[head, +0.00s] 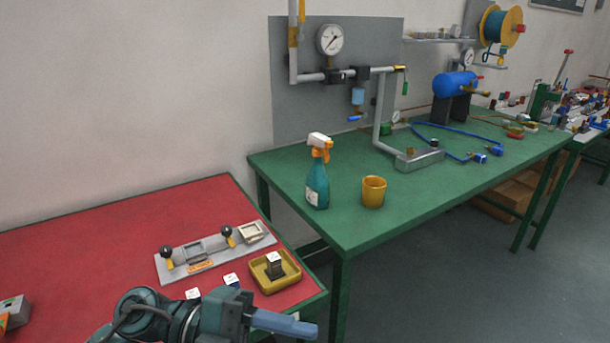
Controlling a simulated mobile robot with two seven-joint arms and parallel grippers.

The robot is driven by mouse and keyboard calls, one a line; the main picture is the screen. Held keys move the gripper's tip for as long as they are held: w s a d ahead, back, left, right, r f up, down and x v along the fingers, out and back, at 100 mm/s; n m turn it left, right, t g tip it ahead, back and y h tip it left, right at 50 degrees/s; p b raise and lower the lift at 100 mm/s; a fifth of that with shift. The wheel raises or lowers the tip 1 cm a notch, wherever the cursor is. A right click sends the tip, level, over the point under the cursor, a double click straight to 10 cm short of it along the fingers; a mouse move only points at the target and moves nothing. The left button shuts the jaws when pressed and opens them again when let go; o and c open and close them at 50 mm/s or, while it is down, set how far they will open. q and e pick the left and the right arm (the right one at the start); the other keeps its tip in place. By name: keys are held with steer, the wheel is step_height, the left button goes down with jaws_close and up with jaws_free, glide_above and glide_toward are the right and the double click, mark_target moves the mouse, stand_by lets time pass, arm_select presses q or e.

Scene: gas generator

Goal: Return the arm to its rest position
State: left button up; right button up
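My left arm comes in at the bottom, left of centre, over the front edge of the red table (100,225). Its gripper (306,328) points right, with blue-grey fingers near the table's front right corner. The fingers overlap from this angle, so I cannot tell whether they are open or shut. No held object is visible. My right gripper is not in view.
A yellow tray (286,279) holding a small dark block with a white top (274,258), and a grey fixture plate (172,268) lie behind the arm. A spray bottle (317,184) and yellow cup (373,191) stand on the green table (430,195). Grey floor lies right.

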arm_select(q)
steer(key=w+a+r+n+t+h+p, duration=0.1)
steer(key=w+n+t+h, duration=0.15)
steer(key=n+t, duration=0.3)
steer(key=w+a+r+n+t+h, duration=0.1)
steer(key=w+r+n+t+h, duration=0.15)
steer(key=n+t, duration=0.35)
steer(key=w+a+f+n+t+y+p, duration=0.1)
steer(key=w+a+f+n+t+y, duration=0.1)
steer(key=a+f+n+t+y, duration=0.25)
steer(key=w+a+f+n+t+y+p, duration=0.1)
steer(key=w+f+n+t+y, duration=0.3)
steer(key=n+y, duration=0.35)
steer(key=s+a+f+n+g+y, duration=0.2)
steer(key=s+f, duration=0.3)
steer(key=f, duration=0.4)
steer(key=s+a+f+n+g+y, duration=0.3)
steer(key=s+f+n+y, duration=0.1)
steer(key=f, duration=0.6)
steer(key=s+y, duration=0.1)
steer(key=s, duration=0.1)
steer(key=shift+s+p, duration=0.3)
steer(key=shift+p, duration=0.05)
